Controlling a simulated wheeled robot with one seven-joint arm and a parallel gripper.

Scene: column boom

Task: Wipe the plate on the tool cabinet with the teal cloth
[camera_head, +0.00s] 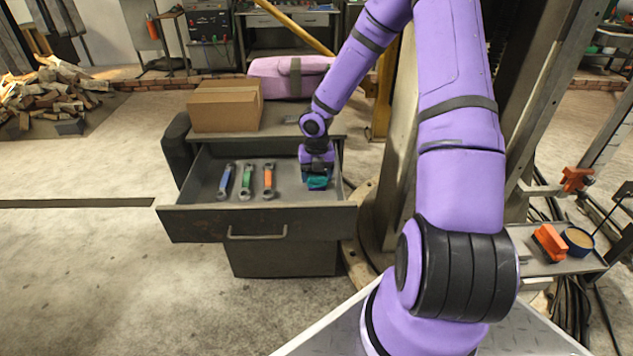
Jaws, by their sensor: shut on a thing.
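The dark tool cabinet (285,260) stands left of my arm with its top drawer (222,221) pulled open. My gripper (317,174) points down at the right side of the open drawer, shut on the teal cloth (318,184). The cloth shows as a small teal bunch below the fingers, which are mostly hidden. I cannot tell whether the cloth touches the drawer floor. A small flat light patch shows on the cabinet top (307,129) right of the cardboard box; I cannot tell whether it is the plate.
Blue, green and orange wrenches (246,180) lie left of my gripper in the drawer. A cardboard box (226,106) and a purple bag (288,77) stand behind. A steel column (400,150) rises right of the cabinet. An orange brush (549,242) and round tin (578,239) sit far right.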

